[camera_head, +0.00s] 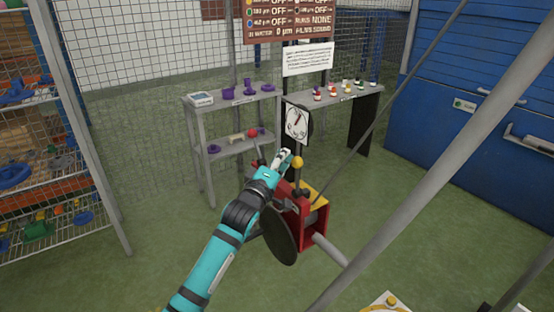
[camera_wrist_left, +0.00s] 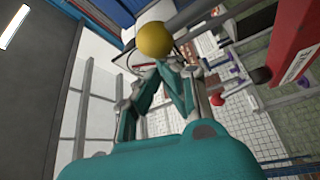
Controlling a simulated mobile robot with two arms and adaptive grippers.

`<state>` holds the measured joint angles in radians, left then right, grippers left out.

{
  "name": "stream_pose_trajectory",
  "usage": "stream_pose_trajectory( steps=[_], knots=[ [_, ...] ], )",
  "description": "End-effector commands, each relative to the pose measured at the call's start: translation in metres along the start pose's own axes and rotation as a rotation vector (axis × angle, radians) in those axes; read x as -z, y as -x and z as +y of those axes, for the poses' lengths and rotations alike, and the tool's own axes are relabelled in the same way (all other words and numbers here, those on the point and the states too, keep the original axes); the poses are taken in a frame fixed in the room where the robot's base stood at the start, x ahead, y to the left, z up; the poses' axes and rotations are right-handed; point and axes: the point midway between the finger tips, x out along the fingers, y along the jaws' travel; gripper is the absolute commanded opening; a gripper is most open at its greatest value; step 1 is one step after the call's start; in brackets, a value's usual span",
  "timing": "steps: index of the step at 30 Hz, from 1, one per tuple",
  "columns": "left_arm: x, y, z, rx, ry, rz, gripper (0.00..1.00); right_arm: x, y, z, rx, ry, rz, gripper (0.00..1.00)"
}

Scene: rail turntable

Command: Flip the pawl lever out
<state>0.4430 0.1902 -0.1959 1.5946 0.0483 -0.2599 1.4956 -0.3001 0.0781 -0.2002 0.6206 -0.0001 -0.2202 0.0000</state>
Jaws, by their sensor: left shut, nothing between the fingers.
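A red winch-like housing (camera_head: 290,217) stands on the floor ahead, with a dark round disc on its left side. A lever with a yellow ball knob (camera_head: 298,163) rises from it; the knob also shows in the left wrist view (camera_wrist_left: 154,40). Another lever ends in a red ball (camera_head: 252,134), also in the left wrist view (camera_wrist_left: 217,99). I cannot tell which is the pawl lever. My left gripper (camera_head: 285,156) is shut and empty, just left of the yellow knob. In the left wrist view its fingertips (camera_wrist_left: 164,68) are close to that knob; contact is unclear.
A round dial (camera_head: 296,123) stands behind the housing. A grey shelf table (camera_head: 218,106) with purple parts is at the back. Wire racks (camera_head: 60,150) stand left, a blue container (camera_head: 475,100) right. Grey poles cross the right side. Green floor is open at left.

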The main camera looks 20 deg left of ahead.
Motion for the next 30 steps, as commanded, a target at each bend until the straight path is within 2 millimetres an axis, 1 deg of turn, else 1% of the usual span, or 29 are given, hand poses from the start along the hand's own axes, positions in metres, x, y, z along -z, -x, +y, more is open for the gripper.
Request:
stream_pose_trajectory(
  steps=[1,6,15,22,30],
  knots=[
    [-0.006,0.003,0.000,-0.022,-0.037,-0.001,0.00,0.000,-0.005,0.000,0.000,0.000,0.000,0.58],
    [-0.020,0.012,0.008,-0.102,-0.174,-0.002,0.00,-0.001,-0.013,0.000,0.000,0.000,0.000,0.58],
    [-0.041,0.024,0.014,-0.213,-0.366,-0.002,0.00,-0.002,-0.027,0.001,-0.001,0.001,0.000,0.58],
    [-0.051,0.030,0.017,-0.263,-0.454,-0.002,0.00,-0.003,-0.033,0.002,-0.003,0.001,0.000,0.58],
    [-0.055,0.032,0.018,-0.286,-0.491,-0.001,0.00,-0.004,-0.035,0.002,-0.003,0.001,-0.001,0.58]
  ],
)
